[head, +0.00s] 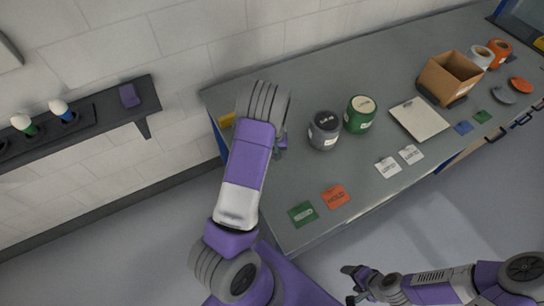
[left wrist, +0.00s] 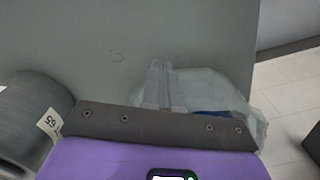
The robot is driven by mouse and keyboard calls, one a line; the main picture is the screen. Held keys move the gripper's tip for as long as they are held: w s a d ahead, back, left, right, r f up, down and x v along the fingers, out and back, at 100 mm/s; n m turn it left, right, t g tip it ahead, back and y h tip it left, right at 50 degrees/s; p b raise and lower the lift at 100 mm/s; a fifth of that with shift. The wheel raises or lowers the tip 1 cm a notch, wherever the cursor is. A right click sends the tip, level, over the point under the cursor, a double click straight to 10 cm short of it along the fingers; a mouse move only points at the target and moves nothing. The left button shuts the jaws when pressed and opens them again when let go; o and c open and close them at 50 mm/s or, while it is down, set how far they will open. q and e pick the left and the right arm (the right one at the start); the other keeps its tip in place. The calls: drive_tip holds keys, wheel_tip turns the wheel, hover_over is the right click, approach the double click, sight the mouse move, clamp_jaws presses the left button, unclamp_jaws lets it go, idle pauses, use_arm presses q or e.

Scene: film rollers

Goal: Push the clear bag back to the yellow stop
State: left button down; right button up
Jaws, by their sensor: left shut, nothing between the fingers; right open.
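The clear bag (left wrist: 225,92) lies on the grey table in the left wrist view, crumpled and see-through, with something blue inside. My left gripper (left wrist: 160,67) is shut and empty, its fingers against or just in front of the bag; I cannot tell if they touch. In the head view my left arm hides the bag and most of the left gripper. The yellow stop (head: 227,120) shows at the table's left end, partly behind my arm. My right gripper (head: 350,284) is open and empty, off the table's front edge.
A grey roll (head: 324,132) stands right of my left arm, close by in the wrist view (left wrist: 30,120). A green roll (head: 359,115), a white pad (head: 418,119) and a cardboard box (head: 449,78) stand further right. Green (head: 303,214) and orange (head: 335,196) cards lie near the front edge.

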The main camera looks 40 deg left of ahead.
use_arm(q)
drive_tip(key=shift+w+a+b, duration=0.25)
drive_tip(key=shift+w+a, duration=0.1)
drive_tip(key=shift+a, duration=0.45)
drive_tip(key=shift+w+a+b, duration=0.25)
drive_tip(key=shift+w+a, duration=0.05)
drive_tip(key=shift+a, duration=0.5)
drive_tip(key=shift+s+d+p, duration=0.15)
drive_tip(key=shift+s+d, duration=0.1)
drive_tip(key=shift+d, duration=0.4)
drive_tip(key=shift+s+d+p, duration=0.2)
drive_tip(key=shift+s+d, duration=0.1)
drive_tip(key=shift+d, duration=0.3)
drive_tip(key=shift+s+d+p, duration=0.15)
drive_tip(key=shift+s+d, duration=0.1)
drive_tip(key=shift+d, duration=0.4)
drive_tip(key=shift+r, duration=0.1)
